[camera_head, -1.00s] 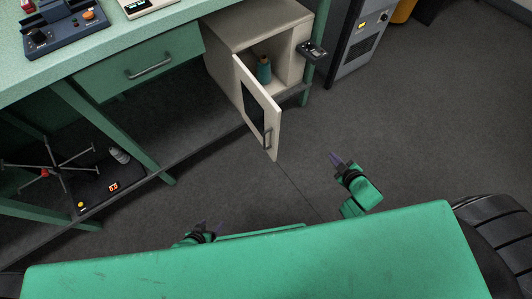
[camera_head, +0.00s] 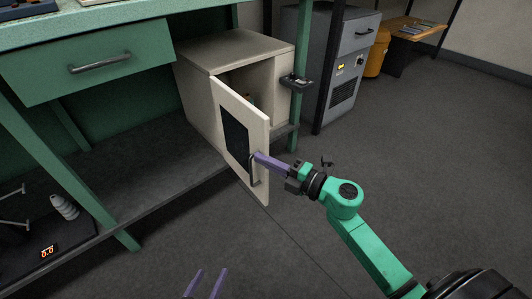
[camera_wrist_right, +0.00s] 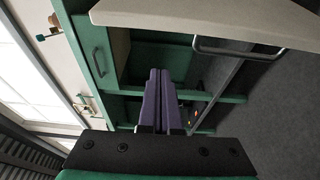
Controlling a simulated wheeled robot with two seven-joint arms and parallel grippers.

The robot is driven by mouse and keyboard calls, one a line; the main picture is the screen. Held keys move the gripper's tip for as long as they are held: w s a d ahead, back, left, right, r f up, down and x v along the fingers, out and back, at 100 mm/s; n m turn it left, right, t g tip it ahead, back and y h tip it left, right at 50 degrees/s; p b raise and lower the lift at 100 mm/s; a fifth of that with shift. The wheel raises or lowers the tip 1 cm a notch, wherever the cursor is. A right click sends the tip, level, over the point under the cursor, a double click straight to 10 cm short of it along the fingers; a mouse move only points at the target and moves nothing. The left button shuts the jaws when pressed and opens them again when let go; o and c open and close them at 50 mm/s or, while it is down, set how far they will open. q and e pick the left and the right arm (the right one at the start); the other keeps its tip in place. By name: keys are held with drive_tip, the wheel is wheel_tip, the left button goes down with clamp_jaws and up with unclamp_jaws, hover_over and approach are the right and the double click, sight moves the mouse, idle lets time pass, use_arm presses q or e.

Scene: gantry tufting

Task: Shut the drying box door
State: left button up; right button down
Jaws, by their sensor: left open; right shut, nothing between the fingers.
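The drying box (camera_head: 235,50) is a cream cabinet under the bench, and its door (camera_head: 230,98) stands well open. The door has a dark window and a grey bar handle (camera_head: 253,172); the handle also shows in the wrist view (camera_wrist_right: 240,50). My right gripper (camera_head: 260,158) is shut and empty, its purple fingers overlapping the door near the handle in the head view. In the wrist view the fingers (camera_wrist_right: 160,75) lie left of the handle, apart from it in the picture; I cannot tell whether they touch the door. My left gripper (camera_head: 206,284) is open and empty at the bottom edge.
A small dark device (camera_head: 296,82) sits on the bench leg beside the box. A grey cabinet (camera_head: 335,65) stands to the right. A green drawer (camera_head: 90,62) is left of the box, above a dark lower shelf (camera_head: 160,175). The floor at right is clear.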

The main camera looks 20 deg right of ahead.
sight(268, 149)
drive_tip(key=w+b, duration=0.1)
drive_tip(key=w+d+b, duration=0.1)
drive_tip(key=w, duration=0.1)
drive_tip(key=shift+w+d+f, duration=0.1)
drive_tip(key=shift+w+f, duration=0.1)
drive_tip(key=shift+w, duration=0.1)
drive_tip(key=shift+w+d+r, duration=0.1)
drive_tip(key=shift+d+r, duration=0.1)
drive_tip(key=shift+d, duration=0.15)
drive_tip(key=shift+d, duration=0.15)
